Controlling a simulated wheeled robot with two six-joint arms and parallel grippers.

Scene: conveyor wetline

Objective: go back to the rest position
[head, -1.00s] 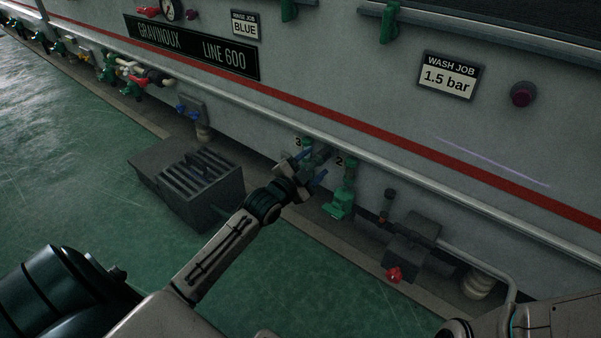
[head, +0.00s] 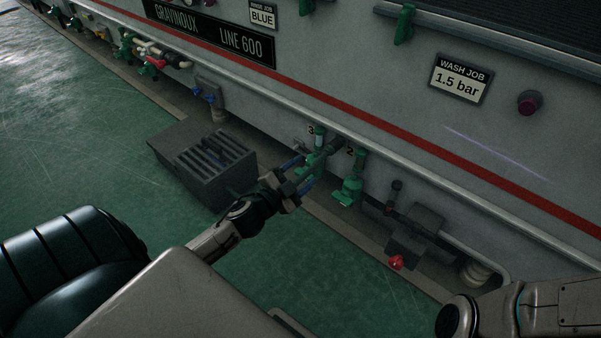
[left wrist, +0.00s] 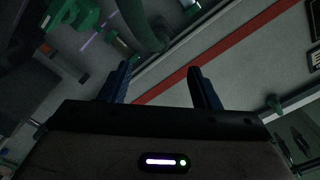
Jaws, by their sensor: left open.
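My left gripper (head: 297,174) is in the middle of the head view, in front of the green valve marked 3 (head: 311,160). Its two blue fingers are apart, with nothing seen held between them. In the left wrist view my left gripper (left wrist: 159,88) also shows its fingers spread, with the machine's grey wall and red stripe beyond them. A second green valve (head: 351,180), marked 2, stands just right of valve 3. My right gripper is not in view; only part of my right arm shows at the lower right.
A dark slatted box (head: 202,165) stands on the green floor left of my left gripper. A dark pump-like unit (head: 415,235) with a red knob (head: 396,262) lies to the right. A long rail runs along the grey machine (head: 400,100).

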